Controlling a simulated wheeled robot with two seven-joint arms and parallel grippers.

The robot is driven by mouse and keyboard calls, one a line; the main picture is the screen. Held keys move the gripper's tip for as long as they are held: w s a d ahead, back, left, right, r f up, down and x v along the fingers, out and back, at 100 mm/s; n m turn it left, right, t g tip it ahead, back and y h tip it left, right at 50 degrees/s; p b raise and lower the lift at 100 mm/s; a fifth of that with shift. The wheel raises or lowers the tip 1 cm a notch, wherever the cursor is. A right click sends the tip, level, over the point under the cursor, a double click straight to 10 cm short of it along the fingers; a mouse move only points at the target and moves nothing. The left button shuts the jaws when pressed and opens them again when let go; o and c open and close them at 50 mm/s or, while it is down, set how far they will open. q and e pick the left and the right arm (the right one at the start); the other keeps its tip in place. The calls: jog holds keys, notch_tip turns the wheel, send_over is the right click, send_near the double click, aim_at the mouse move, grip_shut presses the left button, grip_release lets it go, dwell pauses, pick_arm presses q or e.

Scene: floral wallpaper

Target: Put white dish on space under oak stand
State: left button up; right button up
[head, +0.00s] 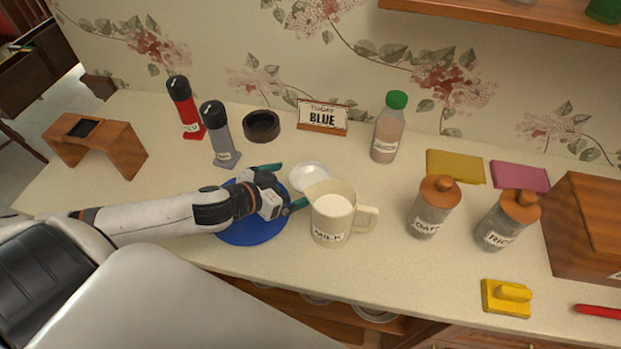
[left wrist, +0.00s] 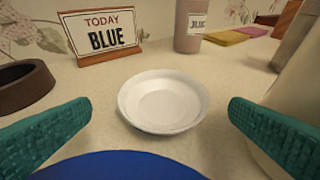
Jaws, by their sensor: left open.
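The white dish (head: 310,176) lies on the counter behind the milk jug. In the left wrist view the white dish (left wrist: 162,101) is shallow, round and empty, ahead of and between my fingers. My left gripper (head: 284,186) is open, with green fingertips, over the blue plate and just left of the dish. In the left wrist view its fingers (left wrist: 160,132) are spread wide and hold nothing. The oak stand (head: 118,150) is at the far left of the counter, with a dark square on top. The space under it is mostly hidden. My right gripper is not in view.
A blue plate (head: 250,235) lies under my left gripper. A milk jug (head: 330,222) stands close to the dish's right. Red (head: 184,108) and grey (head: 219,140) bottles and a dark ring (head: 262,126) stand between stand and sign (head: 322,116). The counter's front left is clear.

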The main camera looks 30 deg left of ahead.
aim_at(321, 173)
pick_arm(q)
jog(key=shift+w+d+f, duration=0.1)
jog(key=shift+w+d, duration=0.1)
jog(key=shift+w, duration=0.35)
jog(key=shift+p+x, duration=0.65)
jog(key=shift+x, duration=1.45)
jog(key=shift+s+d+f, duration=0.1)
jog(key=shift+s, duration=0.05)
jog(key=shift+c, duration=0.6)
jog(key=c, duration=0.7)
